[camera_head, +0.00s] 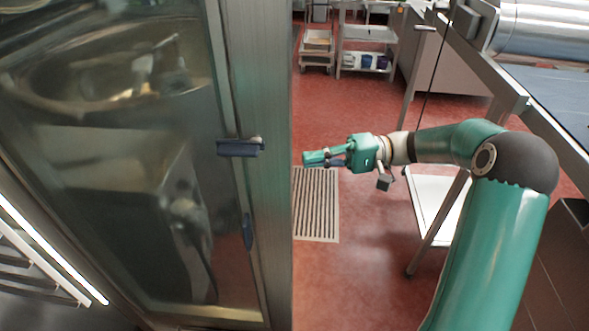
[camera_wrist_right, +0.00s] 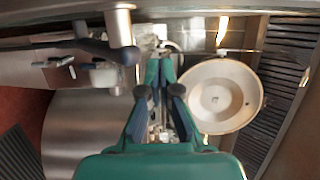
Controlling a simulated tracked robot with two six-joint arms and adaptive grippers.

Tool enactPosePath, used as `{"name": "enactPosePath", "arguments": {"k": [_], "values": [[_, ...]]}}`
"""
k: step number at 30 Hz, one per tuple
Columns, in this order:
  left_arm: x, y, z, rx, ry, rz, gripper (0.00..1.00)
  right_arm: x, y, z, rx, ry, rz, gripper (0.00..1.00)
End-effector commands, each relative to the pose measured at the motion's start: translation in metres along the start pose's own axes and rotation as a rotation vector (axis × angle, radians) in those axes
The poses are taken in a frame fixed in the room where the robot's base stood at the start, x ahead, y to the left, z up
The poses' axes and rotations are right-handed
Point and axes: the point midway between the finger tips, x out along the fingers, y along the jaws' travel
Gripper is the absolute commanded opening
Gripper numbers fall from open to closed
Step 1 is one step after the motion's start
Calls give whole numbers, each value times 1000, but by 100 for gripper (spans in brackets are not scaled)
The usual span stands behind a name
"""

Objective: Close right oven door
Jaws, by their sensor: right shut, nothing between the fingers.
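The oven door (camera_head: 252,220) is a tall glass pane in a metal frame. It fills the left of the head view and stands swung out towards me. A dark blue handle (camera_head: 240,147) sits on its frame. My right gripper (camera_head: 310,158) is just to the right of the door's edge, at about handle height in the picture. Its fingers are shut and empty, and they also show in the right wrist view (camera_wrist_right: 158,68). I cannot tell whether they touch the door. My left gripper is not in view.
A bright light strip (camera_head: 52,250) and racks lie at the lower left. A floor grate (camera_head: 316,204) and open red floor lie beyond the door. A metal table frame (camera_head: 440,215) stands beside my right arm. The right wrist view shows a round pale bowl (camera_wrist_right: 216,97).

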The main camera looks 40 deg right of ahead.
Motion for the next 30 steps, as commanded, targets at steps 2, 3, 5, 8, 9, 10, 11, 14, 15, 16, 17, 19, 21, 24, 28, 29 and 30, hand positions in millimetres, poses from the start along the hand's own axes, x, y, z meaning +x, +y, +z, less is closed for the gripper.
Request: {"name": "enactPosePath", "arguments": {"k": [2,3,5,8,9,10,11,14,15,16,17,19,21,24,28,29,30], "values": [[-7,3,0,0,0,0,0,20,-4,1,2,-6,-1,0],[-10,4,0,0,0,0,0,28,-4,1,2,-6,-2,0],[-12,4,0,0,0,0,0,40,-3,1,2,-6,-1,0],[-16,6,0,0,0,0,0,42,-2,15,3,1,1,0],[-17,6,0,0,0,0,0,43,-2,20,3,0,1,0],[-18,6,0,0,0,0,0,43,-2,23,2,0,1,0],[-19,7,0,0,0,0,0,44,-2,26,2,0,1,0],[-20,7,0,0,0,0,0,46,-1,34,2,-1,1,0],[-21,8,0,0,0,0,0,47,-1,36,2,-1,1,0],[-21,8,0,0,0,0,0,48,0,37,1,-1,1,0],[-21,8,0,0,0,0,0,48,0,38,1,-1,1,0],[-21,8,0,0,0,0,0,48,0,39,1,-1,1,0],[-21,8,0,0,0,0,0,48,0,39,0,-1,1,0],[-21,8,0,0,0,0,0,48,0,39,0,-2,1,0],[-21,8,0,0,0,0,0,48,0,39,0,-2,1,0],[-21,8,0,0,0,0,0,49,0,39,0,-2,1,0],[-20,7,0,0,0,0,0,49,0,39,0,-3,1,0]]}}
